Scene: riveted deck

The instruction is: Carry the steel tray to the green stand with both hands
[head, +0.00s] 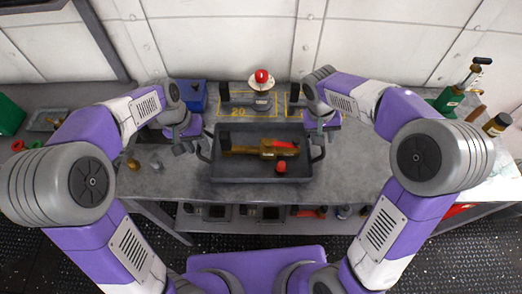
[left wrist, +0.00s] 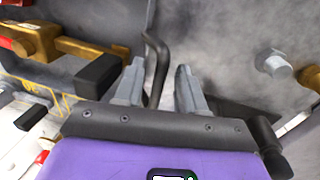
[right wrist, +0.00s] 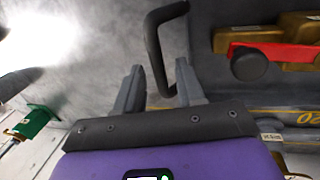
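The dark steel tray (head: 262,182) rests on the grey workbench in the middle of the head view. It holds a brass-coloured tool with a red part (head: 268,149) and a small red-topped object (head: 281,167). My left gripper (head: 192,146) is open at the tray's left handle (left wrist: 158,52), which runs between its fingers. My right gripper (head: 319,136) is open at the right handle (right wrist: 153,45), which also reaches between its fingers. Gaps show beside both handles. A green block (head: 10,115) stands at the far left and another green thing (head: 447,101) at the right; I cannot tell which is the stand.
Behind the tray are a blue box (head: 192,94) and a red ball on a pale holder (head: 261,77). Bottles (head: 497,124) stand at the right. Small metal parts (head: 155,164) lie left of the tray. A shelf with several items (head: 250,212) runs below the bench.

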